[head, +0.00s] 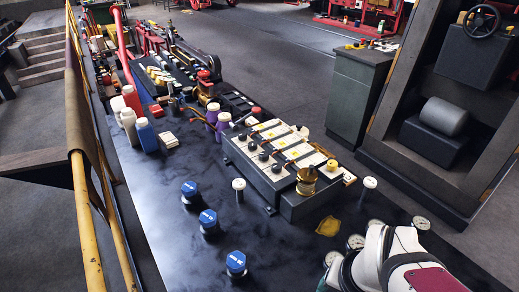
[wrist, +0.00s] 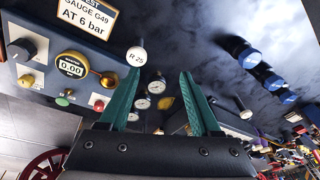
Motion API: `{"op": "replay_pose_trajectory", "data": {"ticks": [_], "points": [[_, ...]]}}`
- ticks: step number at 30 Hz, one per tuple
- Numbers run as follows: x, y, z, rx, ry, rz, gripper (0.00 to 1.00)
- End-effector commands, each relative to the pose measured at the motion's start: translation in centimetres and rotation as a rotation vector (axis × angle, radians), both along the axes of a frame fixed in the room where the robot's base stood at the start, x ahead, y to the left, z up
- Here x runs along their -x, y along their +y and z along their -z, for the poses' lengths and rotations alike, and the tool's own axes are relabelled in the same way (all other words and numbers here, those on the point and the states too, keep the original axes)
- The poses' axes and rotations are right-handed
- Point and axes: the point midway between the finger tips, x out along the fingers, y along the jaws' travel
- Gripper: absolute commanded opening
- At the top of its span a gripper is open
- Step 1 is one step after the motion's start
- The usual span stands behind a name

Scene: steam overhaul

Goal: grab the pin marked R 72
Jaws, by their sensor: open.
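A white round-capped pin (wrist: 137,57) reads R 25 in the wrist view, just beyond the tip of the left green finger. Another white-capped pin (wrist: 246,114) stands to the right of my gripper, its marking too small to read. My gripper (wrist: 162,74) is open, with nothing between its two green fingers. I cannot make out R 72 anywhere.
Three blue-capped posts (head: 208,217) stand on the dark bench (head: 160,235). A grey block with white panels (head: 262,160) and a brass piece (head: 306,180) are in the middle. Gauges (head: 356,242) stand near my arm. A control panel (wrist: 60,75) shows at the wrist view's left.

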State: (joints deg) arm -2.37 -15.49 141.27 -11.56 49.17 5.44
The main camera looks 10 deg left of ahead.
Motion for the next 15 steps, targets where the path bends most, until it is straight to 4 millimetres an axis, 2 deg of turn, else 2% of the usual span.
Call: {"op": "replay_pose_trajectory", "data": {"ticks": [1, 3, 5, 6, 7, 9, 10, 12, 15], "points": [[-4.4, 0.2, 1.4, 0.041, -0.083, -0.080, 0.65], [-11.4, 1.5, 3.1, 0.084, -0.255, -0.215, 0.65], [-16.5, 3.8, 4.8, 0.093, -0.405, -0.333, 0.65], [-19.3, 5.8, 5.9, 0.085, -0.503, -0.412, 0.65], [-21.1, 7.4, 6.7, 0.075, -0.575, -0.470, 0.65], [-23.6, 11.2, 8.6, 0.032, -0.724, -0.591, 0.65], [-24.2, 12.7, 9.2, 0.012, -0.779, -0.636, 0.65], [-24.7, 15.6, 10.5, -0.037, -0.884, -0.719, 0.65], [-24.6, 18.1, 11.5, -0.089, -0.977, -0.791, 0.65]]}}
